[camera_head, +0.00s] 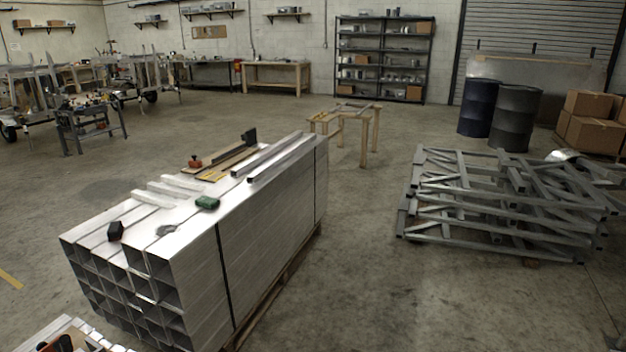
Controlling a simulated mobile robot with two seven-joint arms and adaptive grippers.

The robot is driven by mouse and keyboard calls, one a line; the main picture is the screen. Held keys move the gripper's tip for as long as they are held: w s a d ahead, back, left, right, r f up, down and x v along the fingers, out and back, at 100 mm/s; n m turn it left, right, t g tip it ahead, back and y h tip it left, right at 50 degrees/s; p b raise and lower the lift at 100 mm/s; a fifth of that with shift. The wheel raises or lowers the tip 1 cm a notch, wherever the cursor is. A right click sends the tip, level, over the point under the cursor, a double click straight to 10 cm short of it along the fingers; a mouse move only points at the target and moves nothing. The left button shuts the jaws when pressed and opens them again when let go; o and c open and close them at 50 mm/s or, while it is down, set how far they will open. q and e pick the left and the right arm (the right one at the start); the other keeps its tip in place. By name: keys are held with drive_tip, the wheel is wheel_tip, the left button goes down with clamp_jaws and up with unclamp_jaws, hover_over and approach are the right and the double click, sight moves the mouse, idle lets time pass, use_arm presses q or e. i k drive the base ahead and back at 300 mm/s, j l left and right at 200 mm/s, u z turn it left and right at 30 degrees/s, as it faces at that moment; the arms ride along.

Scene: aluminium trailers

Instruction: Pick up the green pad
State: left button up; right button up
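The green pad (207,202) is a small dark green block. It lies on top of a strapped stack of square aluminium tubes (270,225), near the stack's right edge and about halfway along it. Nothing touches the pad from above and its top is uncovered. Neither of my grippers shows in the head view.
On the stack lie a black block (115,231), pale short bars (168,191), an orange-and-black tool (196,162) and longer metal bars (281,157). A pile of metal frames (500,215) lies at right. The floor between is clear.

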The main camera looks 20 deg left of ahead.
sight(205, 201)
drive_tip(key=i+u, duration=0.2)
drive_tip(key=i, duration=0.35)
drive_tip(key=i+l+u, duration=0.2)
drive_tip(key=i, duration=0.35)
drive_tip(key=i+l+u, duration=0.2)
drive_tip(key=i, duration=0.3)
drive_tip(key=i+j, duration=0.05)
drive_tip(key=j, duration=0.05)
